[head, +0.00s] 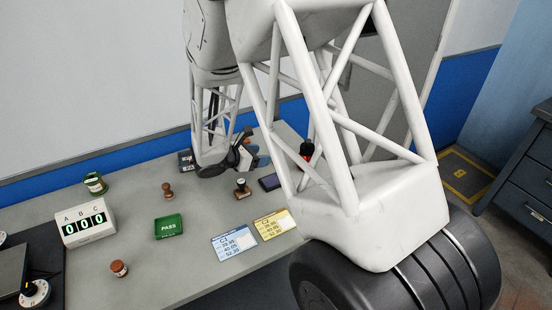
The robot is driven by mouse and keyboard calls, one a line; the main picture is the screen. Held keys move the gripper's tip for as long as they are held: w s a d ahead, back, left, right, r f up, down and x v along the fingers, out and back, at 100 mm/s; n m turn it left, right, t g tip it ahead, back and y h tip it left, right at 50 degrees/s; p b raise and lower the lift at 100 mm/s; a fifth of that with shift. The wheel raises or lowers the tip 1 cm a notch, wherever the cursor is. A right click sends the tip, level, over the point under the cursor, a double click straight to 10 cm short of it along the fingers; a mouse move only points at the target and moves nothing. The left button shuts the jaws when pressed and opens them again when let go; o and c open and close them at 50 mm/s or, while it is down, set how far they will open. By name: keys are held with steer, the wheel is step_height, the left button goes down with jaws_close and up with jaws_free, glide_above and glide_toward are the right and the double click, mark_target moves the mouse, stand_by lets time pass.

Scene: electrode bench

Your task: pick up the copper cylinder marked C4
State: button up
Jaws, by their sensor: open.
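A brown knob-shaped piece (168,190) stands further back, and a similar one with a dark base (241,189) is near my arm's end. My gripper (246,148) is small and partly hidden among dark parts at the end of my white truss arm, over the back of the bench. It is open, well behind and to the right of the copper-brown cylinder.
A counter box reading 000 (87,223), a green PASS block (168,227), a green-and-white round container (95,183), a blue card (234,245) and a yellow card (273,225) lie on the grey bench (185,275). A dark panel with dials (35,290) is at left.

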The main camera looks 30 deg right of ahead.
steer(key=shift+x, duration=1.25)
steer(key=shift+d, duration=0.1)
steer(key=shift+x, duration=2.5)
steer(key=shift+f, duration=0.15)
jaws_close()
steer(key=shift+r, duration=5)
